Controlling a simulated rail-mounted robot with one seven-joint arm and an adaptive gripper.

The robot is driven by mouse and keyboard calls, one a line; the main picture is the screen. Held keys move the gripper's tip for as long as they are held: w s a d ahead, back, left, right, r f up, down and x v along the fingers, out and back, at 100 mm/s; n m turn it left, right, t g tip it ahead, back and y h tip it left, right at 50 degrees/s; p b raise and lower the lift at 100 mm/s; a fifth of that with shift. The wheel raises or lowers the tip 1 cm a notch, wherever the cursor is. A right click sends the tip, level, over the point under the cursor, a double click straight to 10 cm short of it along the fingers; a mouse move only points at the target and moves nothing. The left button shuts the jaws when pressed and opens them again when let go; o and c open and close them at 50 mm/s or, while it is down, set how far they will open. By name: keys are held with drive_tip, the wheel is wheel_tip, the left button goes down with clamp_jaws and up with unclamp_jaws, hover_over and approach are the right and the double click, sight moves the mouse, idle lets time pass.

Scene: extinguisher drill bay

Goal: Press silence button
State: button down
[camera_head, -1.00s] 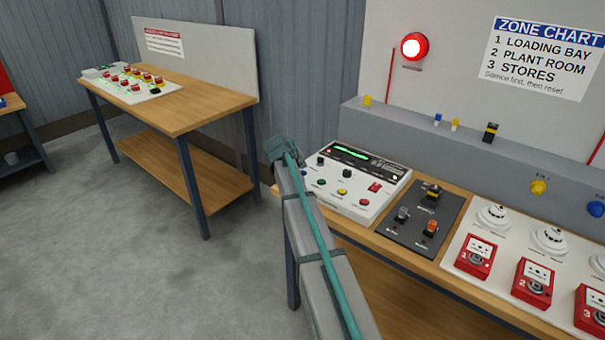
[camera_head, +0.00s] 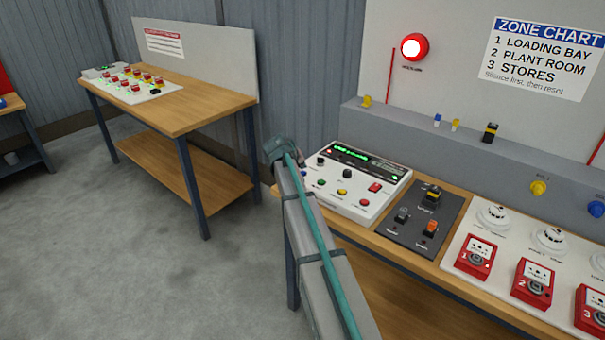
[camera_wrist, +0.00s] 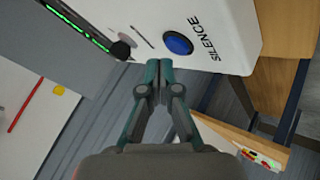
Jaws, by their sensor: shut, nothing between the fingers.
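The silence button (camera_wrist: 178,43) is a round blue button on a white panel in the wrist view, with the printed word SILENCE (camera_wrist: 202,40) beside it. My gripper (camera_wrist: 158,64) is shut and empty. Its teal fingertips appear just beside the button in the picture; I cannot tell whether they touch the panel, but the button face is uncovered. In the head view the white control panel (camera_head: 365,205) stands on the bench, with a green-lit display at its back. My arm's end covers the panel's left side there, and only a bit of blue shows beside it.
A black knob (camera_wrist: 121,50) sits near the fingers. Right of the panel are a dark switch plate (camera_head: 408,239) and a board with red call points (camera_head: 476,258). A red beacon (camera_head: 414,47) glows on the wall. Another bench (camera_head: 190,105) stands left, with open floor before it.

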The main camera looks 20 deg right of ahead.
drive_tip(key=shift+f, duration=0.15)
drive_tip(key=shift+f+b, duration=0.25)
drive_tip(key=shift+b, duration=0.05)
drive_tip(key=shift+f+b, duration=0.35)
drive_tip(key=shift+f, duration=0.15)
idle(0.6)
idle(0.4)
drive_tip(key=shift+r+p, duration=0.35)
drive_tip(key=shift+r, duration=0.55)
drive_tip(key=shift+r+p, duration=1)
drive_tip(key=shift+r, duration=1.5)
